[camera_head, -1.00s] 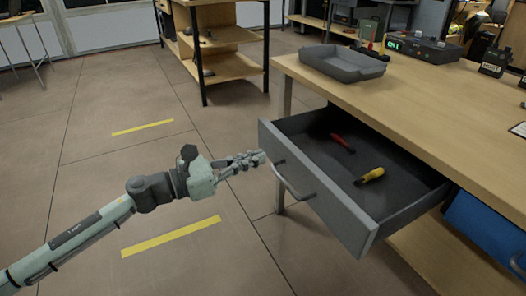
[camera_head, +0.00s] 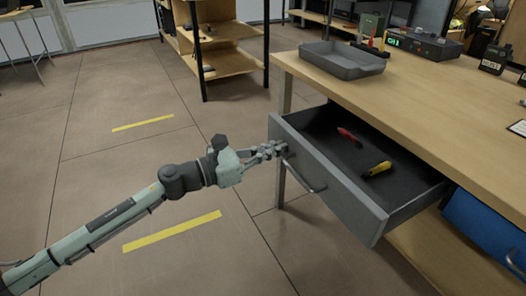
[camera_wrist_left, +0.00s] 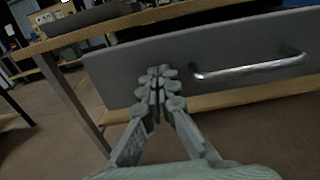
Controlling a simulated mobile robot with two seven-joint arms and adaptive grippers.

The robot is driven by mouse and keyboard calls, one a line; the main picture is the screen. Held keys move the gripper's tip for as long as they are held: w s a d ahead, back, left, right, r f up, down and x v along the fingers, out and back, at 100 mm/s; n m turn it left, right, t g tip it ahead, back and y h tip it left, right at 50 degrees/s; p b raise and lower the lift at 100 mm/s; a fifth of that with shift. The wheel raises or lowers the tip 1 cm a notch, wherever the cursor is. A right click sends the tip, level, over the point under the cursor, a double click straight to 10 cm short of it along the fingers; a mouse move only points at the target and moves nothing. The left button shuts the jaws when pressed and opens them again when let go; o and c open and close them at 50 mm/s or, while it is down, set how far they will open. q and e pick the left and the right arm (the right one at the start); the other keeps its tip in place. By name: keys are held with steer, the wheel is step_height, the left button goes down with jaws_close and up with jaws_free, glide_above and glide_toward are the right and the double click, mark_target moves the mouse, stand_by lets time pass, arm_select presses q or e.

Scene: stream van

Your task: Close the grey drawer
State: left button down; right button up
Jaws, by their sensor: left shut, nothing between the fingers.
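The grey drawer (camera_head: 345,194) under the wooden workbench is partly open. It holds a red-handled tool (camera_head: 348,136) and a yellow-handled tool (camera_head: 377,169). Its metal handle (camera_head: 301,177) is on the front panel and also shows in the left wrist view (camera_wrist_left: 250,70). My left gripper (camera_head: 281,149) is shut and empty, with its fingertips at the left part of the drawer front, left of the handle. In the left wrist view the fingertips (camera_wrist_left: 158,73) are against or very near the grey front panel; exact contact is hard to tell. My right gripper is not in view.
The workbench top (camera_head: 430,105) carries a grey tray (camera_head: 342,60) and a dark device with a green display (camera_head: 415,44). A blue drawer (camera_head: 485,231) sits right of the grey one. A wooden shelf unit (camera_head: 215,50) stands behind. The floor at the left is clear.

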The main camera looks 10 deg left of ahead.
arm_select(q)
glide_toward(337, 139)
step_height(337, 139, up, 4)
steer(key=shift+s+d+f, duration=0.1)
steer(key=b+x, duration=0.1)
steer(key=x, duration=0.4)
steer(key=shift+w+d+f, duration=0.1)
steer(key=shift+w+d, duration=0.1)
steer(key=b+x, duration=0.1)
steer(key=x, duration=0.3)
steer(key=shift+w+d, duration=0.15)
steer(key=shift+r, duration=0.2)
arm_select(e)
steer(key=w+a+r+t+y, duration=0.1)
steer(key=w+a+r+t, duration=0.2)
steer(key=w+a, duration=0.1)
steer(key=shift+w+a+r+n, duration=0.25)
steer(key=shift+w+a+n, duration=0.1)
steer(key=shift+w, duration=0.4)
arm_select(q)
steer(key=shift+w, duration=0.1)
